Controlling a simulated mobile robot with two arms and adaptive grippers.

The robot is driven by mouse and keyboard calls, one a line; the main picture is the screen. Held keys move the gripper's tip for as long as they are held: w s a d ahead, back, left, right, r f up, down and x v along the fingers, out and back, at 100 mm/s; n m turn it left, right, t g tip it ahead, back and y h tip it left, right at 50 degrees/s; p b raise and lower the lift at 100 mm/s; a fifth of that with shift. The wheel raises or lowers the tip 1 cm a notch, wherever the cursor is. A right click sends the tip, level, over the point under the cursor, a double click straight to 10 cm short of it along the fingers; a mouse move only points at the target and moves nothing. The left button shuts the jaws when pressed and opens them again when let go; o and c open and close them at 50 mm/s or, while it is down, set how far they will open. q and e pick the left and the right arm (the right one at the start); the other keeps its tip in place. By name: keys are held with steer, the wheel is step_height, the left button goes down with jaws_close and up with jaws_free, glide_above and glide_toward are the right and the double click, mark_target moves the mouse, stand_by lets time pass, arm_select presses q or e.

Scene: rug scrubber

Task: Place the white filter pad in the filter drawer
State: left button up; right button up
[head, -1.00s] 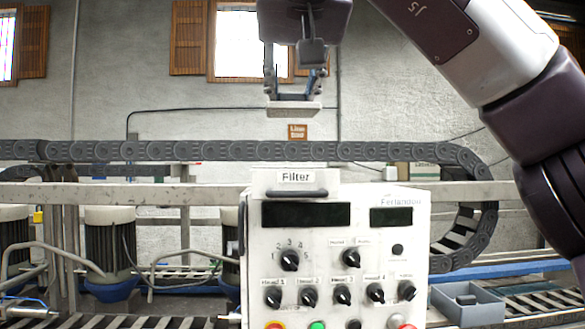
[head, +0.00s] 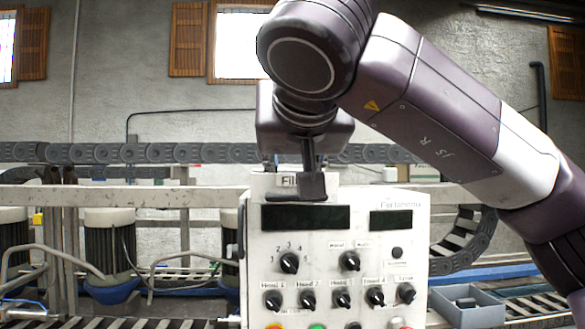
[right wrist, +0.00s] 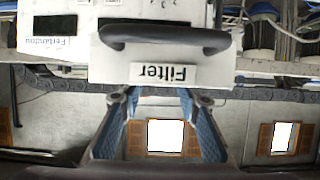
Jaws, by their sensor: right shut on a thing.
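The white filter drawer (head: 262,184) is at the top of the white control panel, its label partly covered by my right wrist in the head view. In the right wrist view the drawer front (right wrist: 110,70) is upside down, with a dark handle (right wrist: 165,38). My right gripper (right wrist: 160,95) is just behind the drawer's top edge, its fingertips partly hidden by the front. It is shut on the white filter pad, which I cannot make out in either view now. My left gripper is not in view.
The control panel (head: 380,270) carries several black knobs and two dark displays. A dark cable chain (head: 120,152) runs behind it. A grey bin (head: 468,301) stands at the lower right. Grey motors (head: 108,245) stand at the left.

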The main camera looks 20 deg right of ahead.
steer(key=shift+f, duration=0.15)
steer(key=o, duration=1.1)
steer(key=shift+s+a+r, duration=0.1)
steer(key=shift+s+r, duration=0.05)
steer(key=shift+r, duration=0.05)
steer(key=b+v, duration=0.3)
steer(key=v, duration=0.8)
steer(key=shift+s+r, duration=0.2)
steer(key=shift+s, duration=0.15)
